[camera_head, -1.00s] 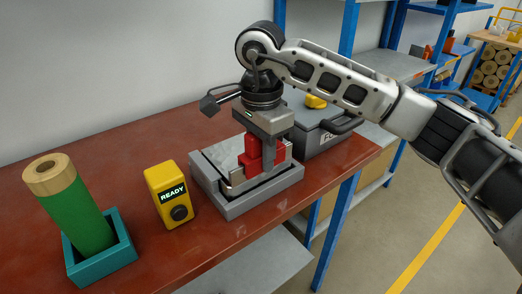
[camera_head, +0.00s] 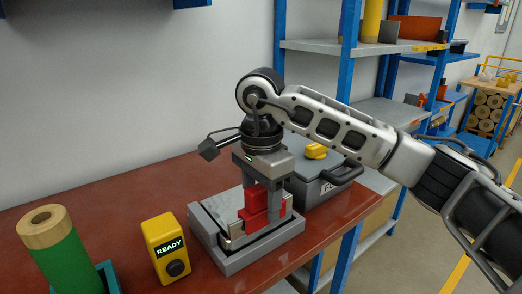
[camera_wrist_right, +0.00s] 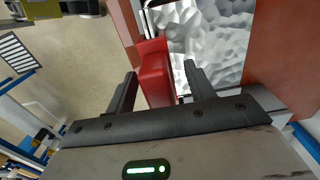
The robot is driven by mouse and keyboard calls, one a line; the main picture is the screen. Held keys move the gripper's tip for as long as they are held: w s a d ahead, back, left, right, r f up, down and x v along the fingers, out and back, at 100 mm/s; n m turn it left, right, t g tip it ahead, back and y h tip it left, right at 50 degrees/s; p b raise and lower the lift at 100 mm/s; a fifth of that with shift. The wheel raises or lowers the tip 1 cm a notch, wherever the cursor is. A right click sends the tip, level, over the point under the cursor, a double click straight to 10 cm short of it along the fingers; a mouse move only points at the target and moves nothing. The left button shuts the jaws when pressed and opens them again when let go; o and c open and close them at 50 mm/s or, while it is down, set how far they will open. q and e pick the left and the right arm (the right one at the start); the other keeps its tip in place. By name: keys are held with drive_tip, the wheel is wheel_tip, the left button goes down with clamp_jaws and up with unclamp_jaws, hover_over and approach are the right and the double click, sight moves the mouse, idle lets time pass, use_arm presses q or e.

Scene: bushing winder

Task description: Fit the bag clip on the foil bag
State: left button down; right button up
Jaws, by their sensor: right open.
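The foil bag is a silver, crumpled sheet (camera_head: 217,207) lying in a grey tray (camera_head: 236,262) on the bench; it also shows in the right wrist view (camera_wrist_right: 215,45). The red clip (camera_head: 256,200) stands at the bag's front right edge. In the right wrist view the red clip (camera_wrist_right: 154,72) lies between my fingers; I cannot tell whether it grips the foil. My right gripper (camera_head: 264,200) is open, pointing down over the clip, its fingers (camera_wrist_right: 160,88) on either side with gaps. My left gripper is not in view.
A yellow box reading READY (camera_head: 165,248) stands left of the tray. A green roll (camera_head: 66,262) in a teal holder (camera_head: 107,277) is at the far left. A grey case (camera_head: 323,187) with a yellow item (camera_head: 316,151) sits behind right. Blue shelving (camera_head: 348,60) rises behind.

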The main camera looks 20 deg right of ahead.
use_arm(q)
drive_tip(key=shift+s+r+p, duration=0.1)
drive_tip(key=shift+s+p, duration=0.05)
drive_tip(key=shift+p, duration=0.45)
use_arm(e)
wheel_tip(320, 180, up, 14)
drive_tip(key=shift+s+f, duration=0.1)
drive_tip(key=shift+f, duration=0.05)
